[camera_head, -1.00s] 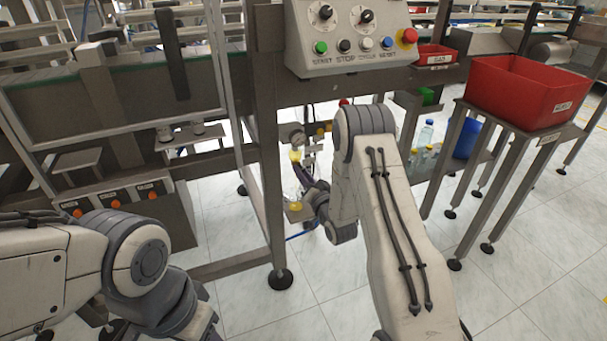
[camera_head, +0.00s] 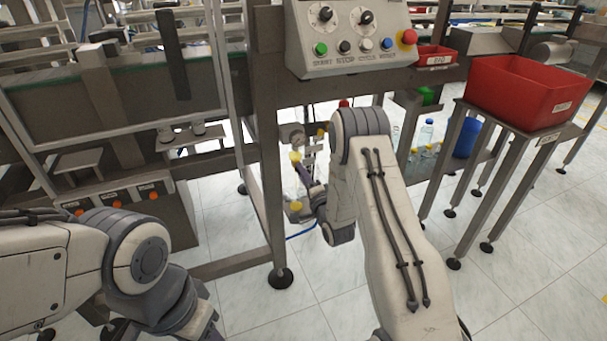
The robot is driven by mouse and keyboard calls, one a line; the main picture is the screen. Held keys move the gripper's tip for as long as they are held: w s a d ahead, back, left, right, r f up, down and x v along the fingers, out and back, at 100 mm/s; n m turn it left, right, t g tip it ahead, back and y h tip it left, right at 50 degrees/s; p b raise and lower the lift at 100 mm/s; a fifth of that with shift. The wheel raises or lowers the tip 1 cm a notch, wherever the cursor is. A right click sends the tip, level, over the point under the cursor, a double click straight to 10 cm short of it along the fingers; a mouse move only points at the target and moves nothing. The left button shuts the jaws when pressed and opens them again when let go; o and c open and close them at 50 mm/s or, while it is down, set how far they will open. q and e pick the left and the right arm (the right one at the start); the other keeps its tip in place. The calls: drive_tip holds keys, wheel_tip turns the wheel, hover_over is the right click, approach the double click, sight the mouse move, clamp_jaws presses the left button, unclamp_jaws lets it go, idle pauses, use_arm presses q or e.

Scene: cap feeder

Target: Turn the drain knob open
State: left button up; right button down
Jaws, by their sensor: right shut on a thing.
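The air unit with a round gauge (camera_head: 297,138) hangs below the control panel, beside the frame post. A small yellow knob (camera_head: 295,157) shows under the gauge, at the fingertips of my right gripper (camera_head: 298,164). I take it to be the drain knob. The right gripper reaches up and left from the wrist and is shut on it; the grip itself is small and partly hidden. A second yellow piece (camera_head: 296,207) sits lower down. How far the knob is turned cannot be made out. My left arm is at the lower left, its gripper out of view.
The control panel (camera_head: 350,40) with buttons and dials overhangs the work spot. The steel post (camera_head: 266,150) stands just left of it. A red bin (camera_head: 520,92) stands on a stand at right. Bottles and a blue container (camera_head: 466,138) are behind. The tiled floor is open.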

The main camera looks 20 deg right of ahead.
drive_tip(key=shift+f+m, duration=0.1)
drive_tip(key=shift+m, duration=0.2)
drive_tip(key=c, duration=0.6)
unclamp_jaws()
drive_tip(key=s, duration=0.5)
drive_tip(key=s+p, duration=0.1)
drive_tip(key=s, duration=0.4)
drive_tip(key=shift+s+d+f, duration=0.15)
drive_tip(key=shift+s+d, duration=0.05)
drive_tip(key=shift+s, duration=0.1)
